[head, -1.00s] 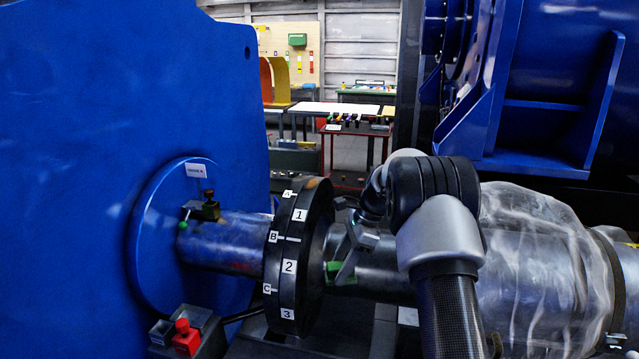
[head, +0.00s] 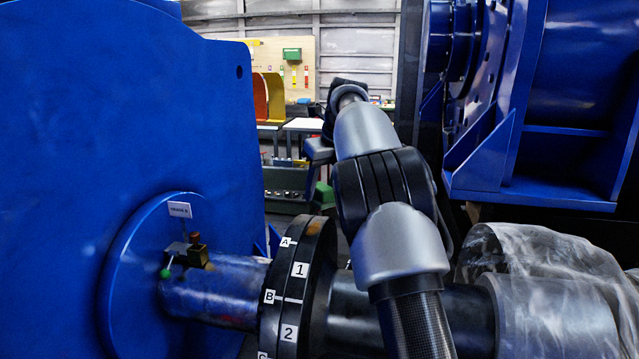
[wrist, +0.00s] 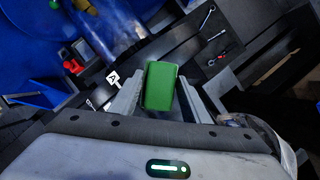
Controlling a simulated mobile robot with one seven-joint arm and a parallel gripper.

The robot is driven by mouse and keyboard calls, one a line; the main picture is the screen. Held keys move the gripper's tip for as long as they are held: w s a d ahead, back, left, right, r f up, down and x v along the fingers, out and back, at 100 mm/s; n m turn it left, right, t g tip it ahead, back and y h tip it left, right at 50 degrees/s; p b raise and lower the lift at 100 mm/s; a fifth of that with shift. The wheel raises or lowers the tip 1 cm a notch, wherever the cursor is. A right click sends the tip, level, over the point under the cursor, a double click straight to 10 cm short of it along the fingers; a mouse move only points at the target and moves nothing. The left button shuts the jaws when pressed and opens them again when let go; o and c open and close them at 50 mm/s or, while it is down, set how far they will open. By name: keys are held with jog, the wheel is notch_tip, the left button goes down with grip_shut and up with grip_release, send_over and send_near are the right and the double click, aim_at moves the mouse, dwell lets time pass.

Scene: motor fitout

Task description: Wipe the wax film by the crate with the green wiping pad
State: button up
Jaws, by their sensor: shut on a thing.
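My gripper (wrist: 158,98) is shut on the green wiping pad (wrist: 160,85), which sits between its two grey fingers in the wrist view. In the head view my gripper (head: 319,165) hangs above and behind the black numbered disc (head: 317,260), and the pad (head: 323,193) shows as a small green patch beneath it. The pad appears clear of any surface. A brownish patch (head: 317,226) shows on top of the disc; I cannot tell whether it is wax film. I cannot clearly make out the crate.
A blue housing (head: 120,130) fills the left, with a steel shaft (head: 225,285) running from it to the disc. Clear wrapping (head: 550,265) covers the shaft on the right, below a blue machine (head: 570,90). Wrenches (wrist: 222,52) lie on a dark surface in the wrist view.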

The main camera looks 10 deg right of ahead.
jog(key=shift+s+f, duration=0.3)
jog(key=shift+f, duration=0.35)
jog(key=shift+w+f, duration=0.1)
jog(key=shift+f, duration=2)
jog(key=shift+f+b, duration=0.35)
jog(key=shift+f, duration=0.55)
jog(key=shift+w+a+r+p, duration=0.1)
jog(key=shift+w+a+p, duration=0.1)
jog(key=shift+a, duration=0.2)
jog(key=shift+w+a+p, duration=0.1)
jog(key=shift+a+p, duration=0.1)
jog(key=shift+a, duration=0.2)
jog(key=shift+w+a, duration=0.2)
jog(key=shift+a, duration=0.3)
jog(key=shift+w+a, duration=0.2)
jog(key=shift+a, duration=0.25)
jog(key=shift+a+f, duration=0.1)
jog(key=shift+f, duration=0.15)
jog(key=shift+s+d, duration=0.25)
jog(key=shift+d, duration=0.35)
jog(key=shift+s+d, duration=0.25)
jog(key=shift+d, duration=0.35)
jog(key=shift+s+d, duration=0.25)
jog(key=shift+d, duration=0.35)
jog(key=shift+s+r, duration=0.1)
